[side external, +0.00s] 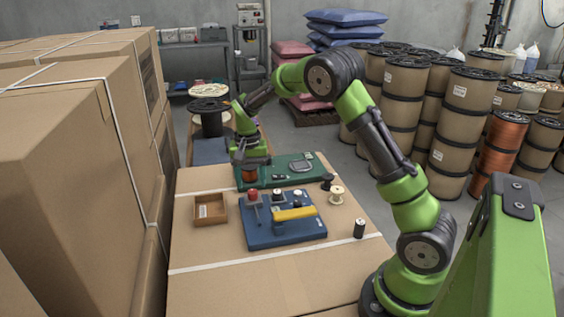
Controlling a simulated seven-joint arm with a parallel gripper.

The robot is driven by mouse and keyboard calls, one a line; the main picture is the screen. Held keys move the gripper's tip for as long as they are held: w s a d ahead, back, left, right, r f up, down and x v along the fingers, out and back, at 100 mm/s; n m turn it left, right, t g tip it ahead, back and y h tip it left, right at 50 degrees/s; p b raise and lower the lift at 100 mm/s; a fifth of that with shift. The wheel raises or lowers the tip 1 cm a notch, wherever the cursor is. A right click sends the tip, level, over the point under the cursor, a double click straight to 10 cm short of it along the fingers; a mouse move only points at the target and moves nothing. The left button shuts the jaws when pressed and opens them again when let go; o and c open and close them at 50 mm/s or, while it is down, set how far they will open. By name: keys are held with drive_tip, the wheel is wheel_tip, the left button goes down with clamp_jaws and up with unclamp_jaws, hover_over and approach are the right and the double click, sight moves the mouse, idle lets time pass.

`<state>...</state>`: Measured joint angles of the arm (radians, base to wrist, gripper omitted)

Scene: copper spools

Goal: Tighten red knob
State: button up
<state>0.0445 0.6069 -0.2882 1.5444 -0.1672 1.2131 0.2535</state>
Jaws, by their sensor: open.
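A small red knob (252,194) stands at the back left of a blue board (262,235) on the cardboard-topped surface. My gripper (249,172) is behind the red knob in this view, pointing down over the left end of a green board (283,178). It is open, though its fingers are small and hard to make out. An orange-red round piece (249,176) shows right under my gripper. I cannot tell whether the fingers touch it or stand around it. The red knob on the blue board is apart from my gripper.
The blue board also carries a yellow bar (295,213) and dark and pale knobs. A wooden tray (210,209) lies left. A cream spool (337,195) and a black spool (359,228) stand right. Stacked boxes (70,190) rise close on the left. The front surface is clear.

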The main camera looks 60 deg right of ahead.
sight(251, 191)
wheel_tip(251, 191, up, 14)
drive_tip(key=shift+w+f, duration=0.15)
drive_tip(key=shift+f, duration=0.05)
